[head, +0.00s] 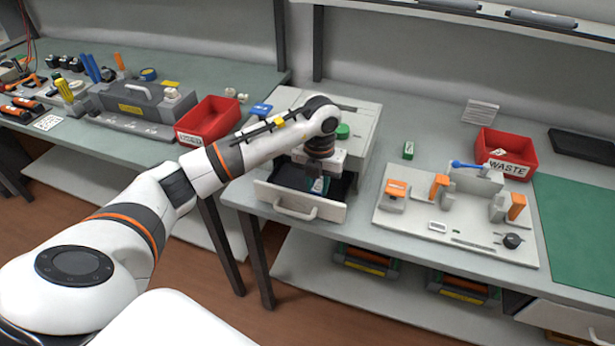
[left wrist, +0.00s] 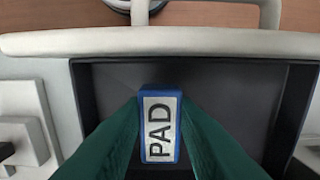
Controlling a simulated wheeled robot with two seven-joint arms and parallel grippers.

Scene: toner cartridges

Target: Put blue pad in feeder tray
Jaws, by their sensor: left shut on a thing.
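The blue pad (left wrist: 160,126), a small blue block with a white PAD label, sits between the green fingers of my left gripper (left wrist: 160,140) in the left wrist view. The gripper is shut on it. The feeder tray (head: 328,211) is a pulled-out drawer with a dark inside and a light front with a handle; its rim (left wrist: 215,42) shows in the left wrist view. In the head view my left gripper (head: 319,185) points down over the tray opening. Whether the pad touches the tray floor is hidden. My right gripper is not in view.
The grey machine (head: 362,118) stands behind the tray. A red bin (head: 208,121) is to the left, and a red WASTE bin (head: 513,171) is to the right. A light fixture board (head: 460,239) with orange parts lies right of the tray. A green block (head: 408,150) stands nearby.

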